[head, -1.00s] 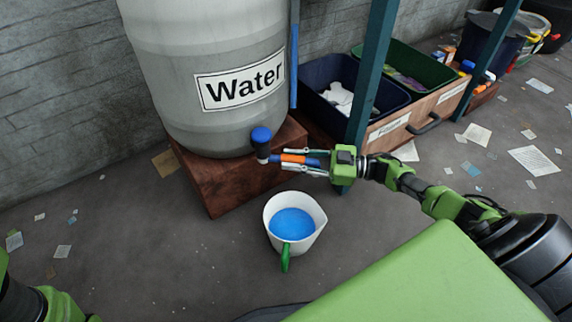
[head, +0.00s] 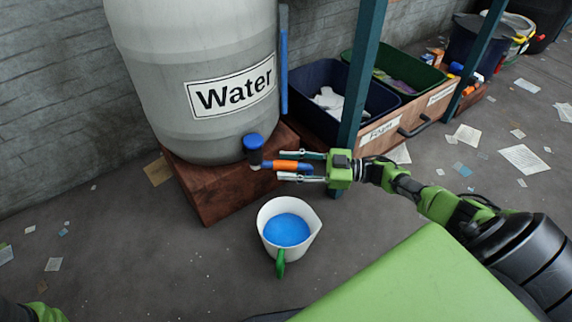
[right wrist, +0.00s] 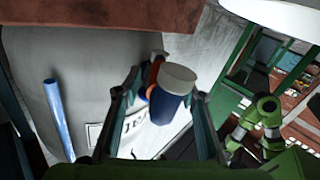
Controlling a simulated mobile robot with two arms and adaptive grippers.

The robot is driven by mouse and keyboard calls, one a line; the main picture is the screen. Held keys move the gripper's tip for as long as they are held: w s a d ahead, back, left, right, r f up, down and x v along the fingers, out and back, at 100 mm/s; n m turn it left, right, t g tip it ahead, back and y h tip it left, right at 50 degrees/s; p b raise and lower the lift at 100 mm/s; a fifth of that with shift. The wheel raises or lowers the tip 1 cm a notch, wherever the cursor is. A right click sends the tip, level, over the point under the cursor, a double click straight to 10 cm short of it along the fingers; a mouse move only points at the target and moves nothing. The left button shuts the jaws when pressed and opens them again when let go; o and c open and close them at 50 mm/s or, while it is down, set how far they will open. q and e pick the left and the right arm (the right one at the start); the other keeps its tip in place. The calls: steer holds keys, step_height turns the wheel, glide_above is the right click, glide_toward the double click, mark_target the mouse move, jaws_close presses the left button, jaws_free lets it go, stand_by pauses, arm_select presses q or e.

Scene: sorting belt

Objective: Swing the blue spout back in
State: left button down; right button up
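The grey water barrel (head: 196,60) has a tap with a blue knob (head: 253,141) low on its front. The blue spout (head: 305,166), with an orange ring, sticks out to the right from the tap. My right gripper (head: 287,167) has its fingers on either side of the spout. In the right wrist view the blue spout (right wrist: 168,108) shows between the fingers, with gaps on both sides. A white jug (head: 262,227) with a green handle (head: 281,264) stands on the floor below, with blue water (head: 286,230) in it. My left gripper is out of view.
The barrel stands on a brown block (head: 205,199). A teal post (head: 358,75) stands close behind my right gripper. Dark blue (head: 309,110) and green (head: 428,77) bins stand at the back right. Paper scraps lie on the otherwise open floor.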

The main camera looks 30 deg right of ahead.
steer(key=v, duration=1.1)
